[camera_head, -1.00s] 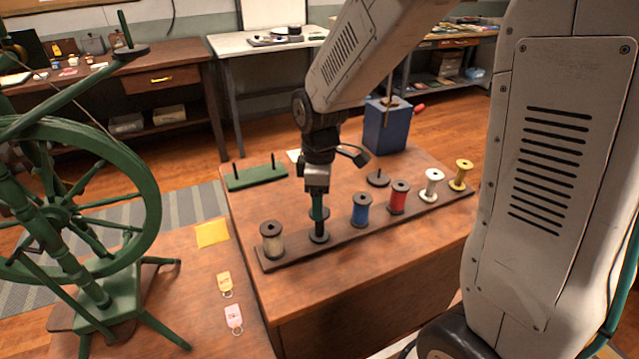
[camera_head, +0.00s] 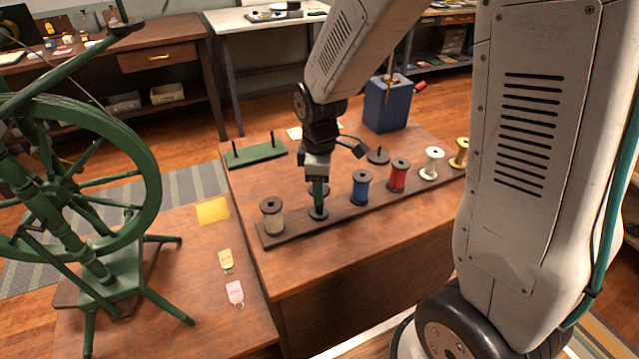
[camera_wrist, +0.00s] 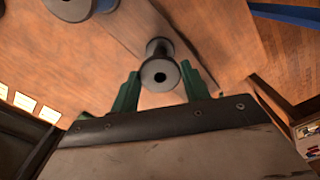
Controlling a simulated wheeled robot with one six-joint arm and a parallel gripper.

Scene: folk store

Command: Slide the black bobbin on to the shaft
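The black bobbin (camera_head: 318,212) stands upright on the long dark rack on the front table. It also shows in the wrist view as a dark spool with a centre hole (camera_wrist: 160,75). My gripper (camera_head: 318,192) points straight down over it. In the wrist view its green fingers (camera_wrist: 160,80) are apart, one on each side of the bobbin, with narrow gaps showing. Part of the bobbin is hidden by the fingers in the head view.
The rack (camera_head: 340,207) also holds a beige spool (camera_head: 272,216), a blue spool (camera_head: 361,188), a red spool (camera_head: 398,175), a white spool (camera_head: 432,163) and a yellow one.

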